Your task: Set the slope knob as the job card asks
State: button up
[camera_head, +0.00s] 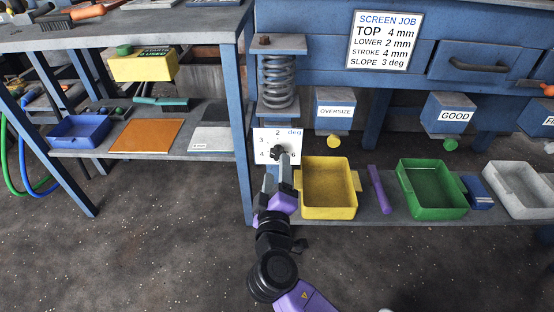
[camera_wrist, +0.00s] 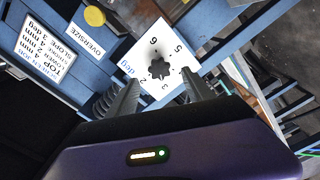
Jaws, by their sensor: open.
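The black slope knob (camera_head: 279,152) sits on a white dial plate (camera_head: 261,134) marked in degrees, below the coil spring. In the wrist view the lobed knob (camera_wrist: 159,68) lies between my finger tips, on the white plate (camera_wrist: 138,50) with printed numbers. Which number the knob points to I cannot tell. My gripper (camera_head: 281,167) is open in front of the knob; in the wrist view its two fingers (camera_wrist: 160,78) stand apart on either side. Whether they touch it is unclear. The job card (camera_head: 385,40) reads top 4 mm, lower 2 mm, stroke 4 mm, slope 3 deg.
A yellow bin (camera_head: 329,211), a green bin (camera_head: 435,211) and a grey bin (camera_head: 520,211) stand on the low shelf to the right, with a purple bar (camera_head: 379,190) between two of them. A blue bench post (camera_head: 238,130) stands close left of the dial.

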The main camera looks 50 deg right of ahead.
jog(key=shift+v, duration=1.15)
